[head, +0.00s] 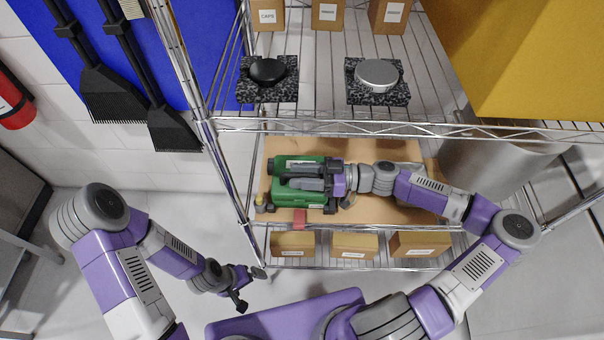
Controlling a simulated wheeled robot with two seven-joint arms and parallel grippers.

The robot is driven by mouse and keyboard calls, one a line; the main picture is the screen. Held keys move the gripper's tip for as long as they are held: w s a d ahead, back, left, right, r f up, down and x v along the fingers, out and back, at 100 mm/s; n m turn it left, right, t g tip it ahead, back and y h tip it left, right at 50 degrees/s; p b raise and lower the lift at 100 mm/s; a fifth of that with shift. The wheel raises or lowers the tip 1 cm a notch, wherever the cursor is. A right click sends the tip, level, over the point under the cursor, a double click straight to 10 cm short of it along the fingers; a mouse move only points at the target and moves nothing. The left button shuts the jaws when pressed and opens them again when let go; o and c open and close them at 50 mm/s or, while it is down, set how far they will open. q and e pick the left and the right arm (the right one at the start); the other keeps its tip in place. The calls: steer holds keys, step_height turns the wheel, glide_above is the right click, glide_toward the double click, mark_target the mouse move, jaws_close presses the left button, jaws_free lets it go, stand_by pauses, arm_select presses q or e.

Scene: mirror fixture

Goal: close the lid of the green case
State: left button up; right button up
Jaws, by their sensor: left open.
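The green case (286,195) stands on a brown board on the middle shelf of a wire rack. Green surfaces show both behind and in front of my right gripper (286,178). That gripper reaches in from the right and lies across the case, hiding its middle. I cannot tell how far the lid is open, whether the fingers touch it, or whether they are apart. My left gripper (250,284) is open and empty, low in front of the rack at its left side, well apart from the case.
The brown board (385,208) has bare room right of the case. A small red block (300,217) and a small yellow-topped object (259,201) sit close to the case. Cardboard boxes (354,245) stand on the shelf below. A wire shelf edge (400,129) crosses above. A rack post (232,180) stands left.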

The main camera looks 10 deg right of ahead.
mark_target(319, 176)
steer(key=p+v, duration=0.1)
steer(key=v, duration=0.5)
steer(key=shift+d+r+p, duration=0.1)
steer(key=shift+d+p, duration=0.2)
steer(key=shift+p, duration=0.1)
steer(key=shift+s+d, duration=0.15)
steer(key=shift+d, duration=0.3)
